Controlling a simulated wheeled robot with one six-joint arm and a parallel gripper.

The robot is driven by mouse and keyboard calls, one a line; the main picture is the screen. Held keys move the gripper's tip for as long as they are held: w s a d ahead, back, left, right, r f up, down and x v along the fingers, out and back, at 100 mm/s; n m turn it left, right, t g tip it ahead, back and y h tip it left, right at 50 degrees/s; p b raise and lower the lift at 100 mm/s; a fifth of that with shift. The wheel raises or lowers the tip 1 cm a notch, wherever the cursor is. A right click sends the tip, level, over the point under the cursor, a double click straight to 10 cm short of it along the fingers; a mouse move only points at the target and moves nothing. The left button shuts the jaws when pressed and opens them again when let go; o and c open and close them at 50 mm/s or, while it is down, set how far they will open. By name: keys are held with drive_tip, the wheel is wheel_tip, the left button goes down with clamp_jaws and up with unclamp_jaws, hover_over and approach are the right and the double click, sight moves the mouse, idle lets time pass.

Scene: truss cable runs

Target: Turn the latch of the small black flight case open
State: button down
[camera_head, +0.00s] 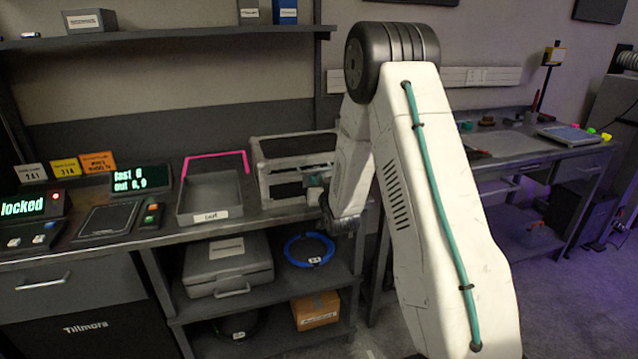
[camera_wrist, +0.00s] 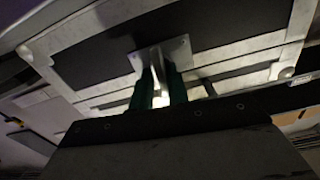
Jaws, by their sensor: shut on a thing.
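The small black flight case (camera_head: 284,172) stands on the bench beside the grey tray, with black panels and pale metal edging. In the wrist view its front (camera_wrist: 95,62) fills the upper part of the picture, tilted. A metal latch plate (camera_wrist: 180,50) sits at the middle of that front. My gripper (camera_wrist: 162,88) has its two dark green fingers at the plate, shut on the latch. The latch's handle is mostly hidden between the fingers. In the head view my arm covers the case's right end and most of the gripper.
A grey tray (camera_head: 207,186) with a pink frame behind it stands left of the case. A display reading "locked" (camera_head: 24,207) and a second display (camera_head: 139,181) are further left. A shelf (camera_head: 170,38) runs above. A grey case (camera_head: 228,264) and blue cable coil (camera_head: 309,250) lie below.

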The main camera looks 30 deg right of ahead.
drive_tip(key=m, duration=0.3)
drive_tip(key=shift+w+a+m, duration=0.1)
drive_tip(key=shift+a+m, duration=0.15)
drive_tip(key=shift+m, duration=0.15)
drive_tip(key=m, duration=0.4)
drive_tip(key=shift+d+f+m, duration=0.1)
drive_tip(key=shift+d+m, duration=0.1)
drive_tip(key=shift+m, duration=0.1)
drive_tip(key=m, duration=0.4)
drive_tip(key=shift+d+m, duration=0.1)
drive_tip(key=shift+m, duration=0.2)
drive_tip(key=shift+w+f+m, duration=0.1)
drive_tip(key=shift+m, duration=1.7)
drive_tip(key=shift+d, duration=0.1)
drive_tip(key=c, duration=1.6)
unclamp_jaws()
drive_tip(key=shift+o, duration=0.2)
drive_tip(key=shift+f, duration=0.1)
drive_tip(key=shift+s+d+f, duration=0.1)
drive_tip(key=shift+s+f, duration=0.05)
drive_tip(key=shift+s, duration=0.1)
